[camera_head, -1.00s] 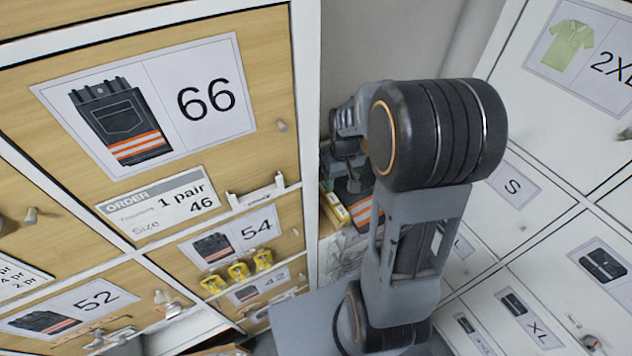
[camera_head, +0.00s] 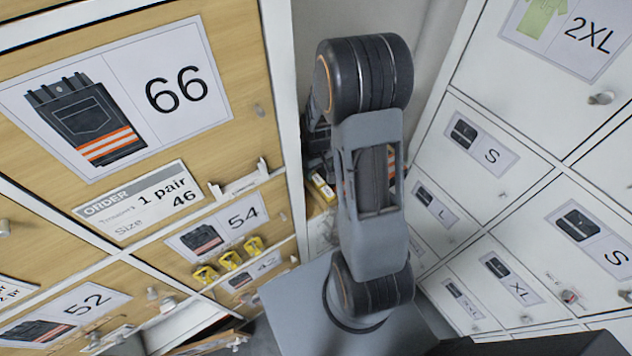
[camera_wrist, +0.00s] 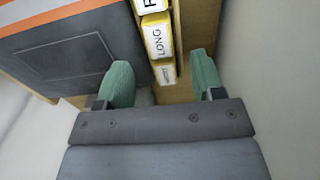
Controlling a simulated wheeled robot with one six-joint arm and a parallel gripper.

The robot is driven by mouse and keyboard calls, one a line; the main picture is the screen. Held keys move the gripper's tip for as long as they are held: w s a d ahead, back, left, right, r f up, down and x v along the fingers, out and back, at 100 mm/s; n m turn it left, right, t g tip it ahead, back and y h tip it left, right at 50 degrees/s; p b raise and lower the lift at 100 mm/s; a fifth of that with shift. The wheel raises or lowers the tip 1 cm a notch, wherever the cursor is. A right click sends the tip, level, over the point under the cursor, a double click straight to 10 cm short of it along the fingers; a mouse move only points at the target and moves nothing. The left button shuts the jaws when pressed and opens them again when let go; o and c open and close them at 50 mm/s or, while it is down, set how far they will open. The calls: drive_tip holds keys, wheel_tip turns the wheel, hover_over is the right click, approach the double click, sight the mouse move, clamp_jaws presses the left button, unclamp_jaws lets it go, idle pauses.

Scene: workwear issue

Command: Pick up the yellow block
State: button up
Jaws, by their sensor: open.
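Several yellow blocks with white labelled faces stand in a row in the wrist view. One block reads LONG (camera_wrist: 157,37); the nearest block (camera_wrist: 166,72), its label too small to read, lies between and beyond my fingertips. Another block (camera_wrist: 150,5) is cut off at the top edge. My gripper (camera_wrist: 162,80) has two green fingers, open and apart, with nothing held. In the head view a yellow block (camera_head: 322,187) shows in the gap left of my arm, and my gripper is hidden there.
Dark trousers with an orange stripe (camera_wrist: 70,55) are left of the blocks. A pale wall (camera_wrist: 270,80) is close on the right. Wooden lockers (camera_head: 240,60) stand left, with several yellow clips (camera_head: 230,260), and white lockers (camera_head: 560,150) stand right.

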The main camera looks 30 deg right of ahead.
sight(317, 178)
drive_tip(key=shift+s+f+p, duration=0.1)
drive_tip(key=shift+f+p, duration=0.25)
drive_tip(key=shift+f, duration=1.85)
drive_tip(key=shift+c, duration=0.3)
drive_tip(key=c, duration=0.9)
drive_tip(key=shift+r, duration=0.15)
drive_tip(key=shift+c, duration=0.2)
